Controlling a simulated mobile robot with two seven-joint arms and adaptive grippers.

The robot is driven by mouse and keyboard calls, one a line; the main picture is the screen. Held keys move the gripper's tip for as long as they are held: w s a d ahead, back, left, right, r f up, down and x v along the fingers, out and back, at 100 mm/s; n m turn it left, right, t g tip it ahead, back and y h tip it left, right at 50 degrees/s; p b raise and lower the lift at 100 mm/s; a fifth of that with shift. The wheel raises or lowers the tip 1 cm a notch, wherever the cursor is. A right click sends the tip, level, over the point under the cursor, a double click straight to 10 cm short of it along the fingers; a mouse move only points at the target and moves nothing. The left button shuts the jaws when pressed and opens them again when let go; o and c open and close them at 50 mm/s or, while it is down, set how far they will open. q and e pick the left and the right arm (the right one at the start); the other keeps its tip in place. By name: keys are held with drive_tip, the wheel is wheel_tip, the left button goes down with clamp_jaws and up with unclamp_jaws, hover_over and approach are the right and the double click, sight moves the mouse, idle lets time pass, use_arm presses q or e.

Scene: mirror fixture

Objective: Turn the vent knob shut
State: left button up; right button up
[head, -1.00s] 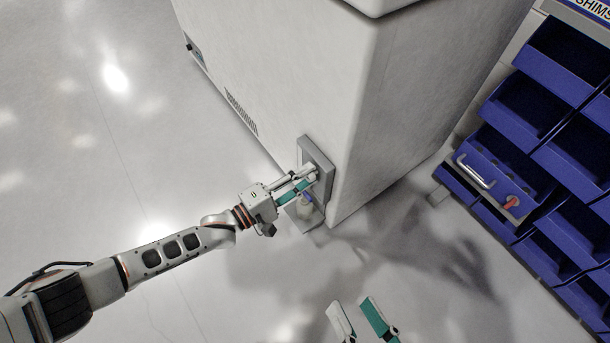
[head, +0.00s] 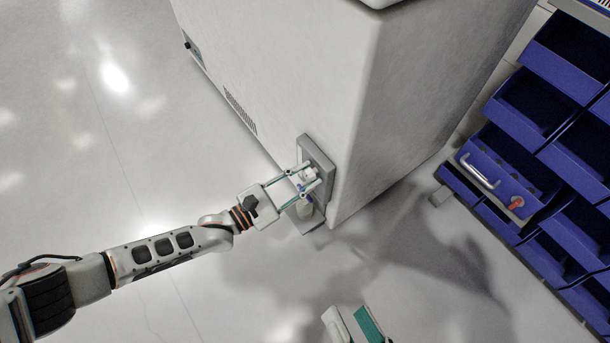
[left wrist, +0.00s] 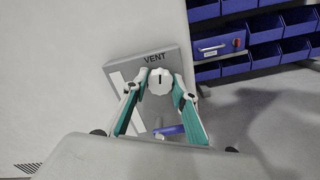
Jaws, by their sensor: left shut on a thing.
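The vent knob (left wrist: 160,82) is round and white with a dark line that points nearly straight up in the left wrist view. It sits on a grey plate (left wrist: 122,72) lettered VENT, on the side of a large white cabinet (head: 270,75). My left gripper (head: 308,181) is shut on the knob, one finger on each side of it, and hides part of it in the head view. My right gripper (head: 350,322) is at the bottom edge of the head view, its fingers apart with nothing visible between them.
A small fitting with a blue handle (left wrist: 168,131) sits just below the knob. Blue bins (head: 565,60) stand at the right, with a drawer front carrying a metal handle (head: 477,170) and a red knob (head: 516,203). The floor (head: 90,200) at the left is clear.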

use_arm(q)
drive_tip(key=shift+n, duration=1)
drive_tip(key=o, duration=1.1)
drive_tip(key=v, duration=1.2)
